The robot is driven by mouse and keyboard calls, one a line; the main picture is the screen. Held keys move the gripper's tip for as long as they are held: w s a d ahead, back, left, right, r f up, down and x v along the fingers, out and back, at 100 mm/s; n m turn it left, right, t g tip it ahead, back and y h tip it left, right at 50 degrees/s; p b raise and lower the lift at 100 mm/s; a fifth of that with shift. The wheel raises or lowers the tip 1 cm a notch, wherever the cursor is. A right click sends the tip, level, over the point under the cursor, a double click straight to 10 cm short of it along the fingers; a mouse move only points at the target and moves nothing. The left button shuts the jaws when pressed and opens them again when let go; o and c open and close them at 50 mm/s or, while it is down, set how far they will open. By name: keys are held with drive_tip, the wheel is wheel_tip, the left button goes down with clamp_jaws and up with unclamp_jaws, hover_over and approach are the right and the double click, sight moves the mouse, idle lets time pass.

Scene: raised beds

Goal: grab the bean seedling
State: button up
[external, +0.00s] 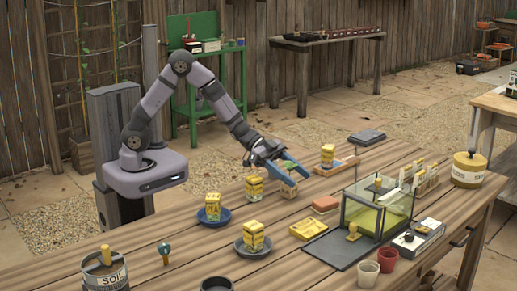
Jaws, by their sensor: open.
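My gripper (287,175) has blue fingers and is low over the middle of the wooden table, its jaws open. A small green leafy shape (289,161), which may be the bean seedling, shows at the fingers. A small tan block or pot (288,191) sits on the table just below the fingertips. I cannot tell whether the green shape grows from that block, or whether the fingers touch either one. My gripper partly hides both.
A yellow stack (254,188) stands close left of my gripper. Other yellow stacks stand on a blue saucer (212,216), a grey saucer (253,247) and a wooden board (336,167). A glass box (377,205) stands to the right. The front left tabletop has free room.

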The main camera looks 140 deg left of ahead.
sight(300, 200)
drive_tip(key=shift+f, duration=1.05)
wheel_tip(300, 200, down, 2)
drive_tip(key=shift+f+b, duration=0.2)
drive_tip(key=shift+b, duration=0.1)
drive_tip(key=shift+x, duration=1)
drive_tip(key=shift+w+a+f, duration=0.1)
drive_tip(key=shift+w, duration=0.4)
drive_tip(key=shift+c, duration=0.6)
drive_tip(key=c, duration=1)
